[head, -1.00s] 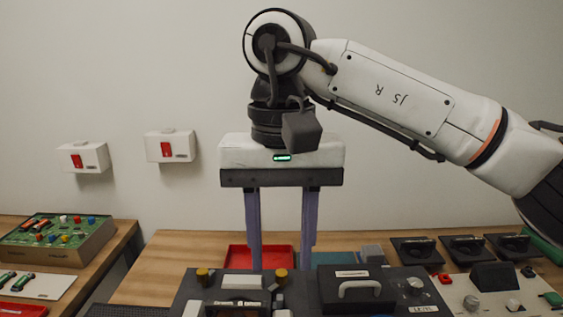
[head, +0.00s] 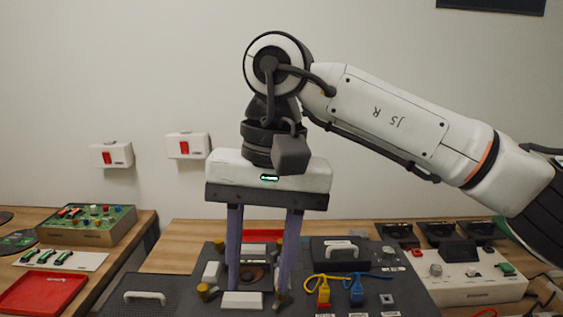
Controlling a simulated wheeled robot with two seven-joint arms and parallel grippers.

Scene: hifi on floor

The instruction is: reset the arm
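My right arm comes in from the right, and its gripper (head: 258,288) points down over the dark panel. Its two long purple fingers are well apart, with nothing seen held between them. The fingertips overlap the panel's recessed square with a round brown part (head: 253,273); I cannot tell whether they touch it. My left gripper is not in view.
A white control box (head: 465,282) stands right. A green board (head: 88,222) and red tray (head: 43,292) lie left.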

